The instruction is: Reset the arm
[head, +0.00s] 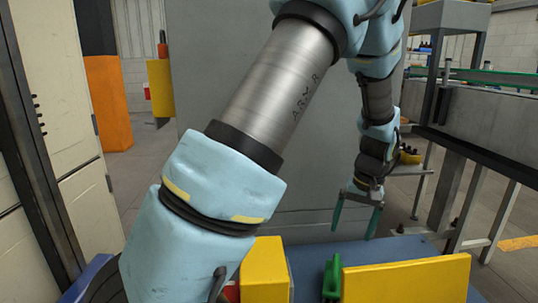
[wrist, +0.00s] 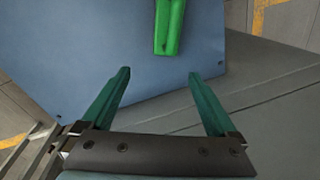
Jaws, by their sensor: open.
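My arm crosses the head view from the lower left up to the top and down on the right. My gripper (head: 356,216) hangs at its end with green fingers pointing down. In the wrist view my gripper (wrist: 158,98) has its two fingers wide apart, with nothing between them. The fingers are near the edge of a blue surface (wrist: 90,50), over the border between it and a grey panel. No amber bottle can be made out in either view.
A green object (wrist: 169,25) lies on the blue surface beyond the fingers; a green piece (head: 332,278) also shows in the head view. Yellow blocks (head: 405,280) (head: 265,272) stand on that surface. A grey panel rises behind. A conveyor structure (head: 480,120) stands at right, a cabinet (head: 60,130) at left.

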